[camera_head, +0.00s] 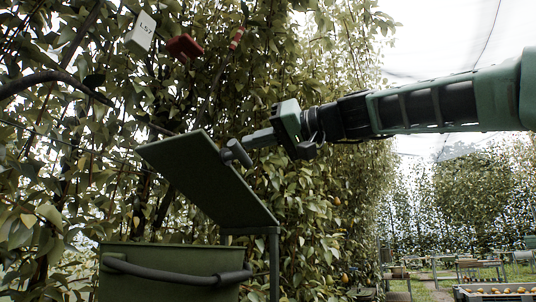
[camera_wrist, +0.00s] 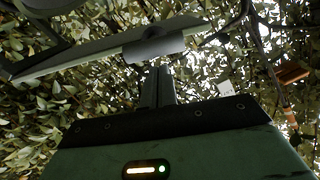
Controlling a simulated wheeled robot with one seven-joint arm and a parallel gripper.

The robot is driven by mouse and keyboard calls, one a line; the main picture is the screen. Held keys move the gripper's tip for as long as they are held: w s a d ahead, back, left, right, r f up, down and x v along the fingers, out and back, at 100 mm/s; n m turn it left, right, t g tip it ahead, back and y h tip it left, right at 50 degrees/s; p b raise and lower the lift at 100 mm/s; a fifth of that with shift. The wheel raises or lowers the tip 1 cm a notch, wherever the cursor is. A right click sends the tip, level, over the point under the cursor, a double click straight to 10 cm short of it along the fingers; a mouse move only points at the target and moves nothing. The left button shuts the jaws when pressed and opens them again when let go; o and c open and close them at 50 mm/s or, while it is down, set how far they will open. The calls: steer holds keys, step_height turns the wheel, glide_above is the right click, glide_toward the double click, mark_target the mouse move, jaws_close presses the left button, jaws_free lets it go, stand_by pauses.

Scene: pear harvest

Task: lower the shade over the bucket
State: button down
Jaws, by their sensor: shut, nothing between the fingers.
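The shade (camera_head: 205,182) is a flat dark green panel above the bucket, tilted with its left edge high and its right edge low by a post. A short dark cylindrical handle (camera_head: 238,153) sticks out from its upper face. The green bucket (camera_head: 170,258) stands below at the lower left, with a thick dark bail across its front. My gripper (camera_head: 247,142) is shut and empty, its fingertips right by the handle. In the wrist view the shut fingers (camera_wrist: 157,88) point at the grey handle (camera_wrist: 154,46) under the shade's edge (camera_wrist: 90,50); whether they touch cannot be told.
Dense leafy branches fill the space behind the shade. A white tag (camera_head: 141,33), a red object (camera_head: 184,47) and a small red-handled item (camera_head: 237,38) hang at the upper left. A crate of fruit (camera_head: 495,293) and benches stand far off at the lower right.

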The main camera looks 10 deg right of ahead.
step_height(320, 180, down, 12)
steer(key=s+a+n+b, duration=0.2)
steer(key=n+b, duration=0.2)
steer(key=b, duration=0.9)
steer(key=shift+s+n+b, duration=0.3)
steer(key=shift+s, duration=0.05)
